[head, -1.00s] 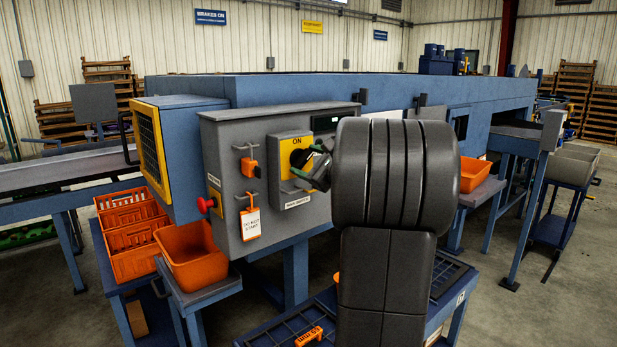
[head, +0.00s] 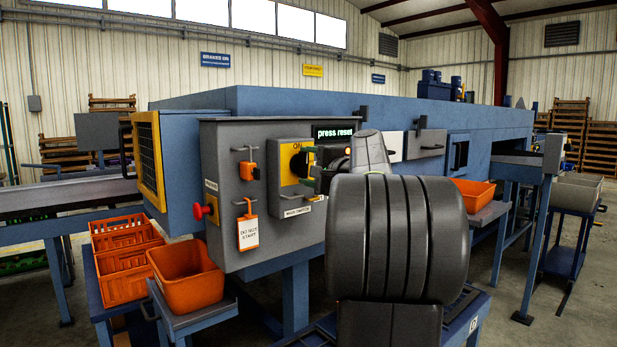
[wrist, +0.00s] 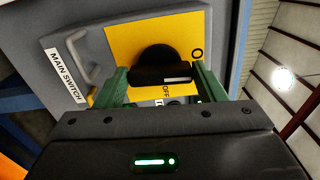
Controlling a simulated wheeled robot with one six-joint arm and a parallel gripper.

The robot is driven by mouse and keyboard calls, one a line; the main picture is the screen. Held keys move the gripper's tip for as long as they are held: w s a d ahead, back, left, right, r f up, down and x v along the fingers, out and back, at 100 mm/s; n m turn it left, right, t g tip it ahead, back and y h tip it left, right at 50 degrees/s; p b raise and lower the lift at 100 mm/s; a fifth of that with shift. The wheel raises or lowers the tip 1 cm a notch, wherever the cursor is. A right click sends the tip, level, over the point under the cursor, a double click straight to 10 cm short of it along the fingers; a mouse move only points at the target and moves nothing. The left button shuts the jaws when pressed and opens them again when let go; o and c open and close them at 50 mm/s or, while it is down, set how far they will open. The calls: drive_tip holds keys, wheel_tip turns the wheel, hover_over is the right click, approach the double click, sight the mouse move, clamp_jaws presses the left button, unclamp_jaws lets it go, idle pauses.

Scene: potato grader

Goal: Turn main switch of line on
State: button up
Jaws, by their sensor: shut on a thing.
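The main switch (head: 296,162) is a black rotary knob on a yellow plate (head: 287,149) marked ON at its top, on the grey control panel (head: 227,150). In the wrist view the knob's bar handle (wrist: 158,74) lies across the picture, its white mark at the right end. The OFF lettering is below it, and a MAIN SWITCH label (wrist: 66,76) is at left. My gripper (wrist: 161,79) has its green fingers closed on both ends of the handle; it also shows in the head view (head: 309,169), partly hidden by my arm. The display (head: 339,132) reads "press reset" in green.
An orange padlock (head: 249,172) hangs on a panel hook, with a "do not start" tag (head: 248,231) below. A red button (head: 201,212) sticks out on the panel's left side. Orange bins (head: 187,277) stand below left. A handle loop (wrist: 84,61) is close to my fingers.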

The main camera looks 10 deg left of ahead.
drive_tip(key=shift+n+b, duration=0.3)
drive_tip(key=shift+n, duration=0.2)
drive_tip(key=o, duration=1)
drive_tip(key=v, duration=1.4)
drive_tip(key=shift+b, duration=0.3)
drive_tip(key=shift+a, duration=0.1)
drive_tip(key=x, duration=1.4)
drive_tip(key=shift+p, duration=0.3)
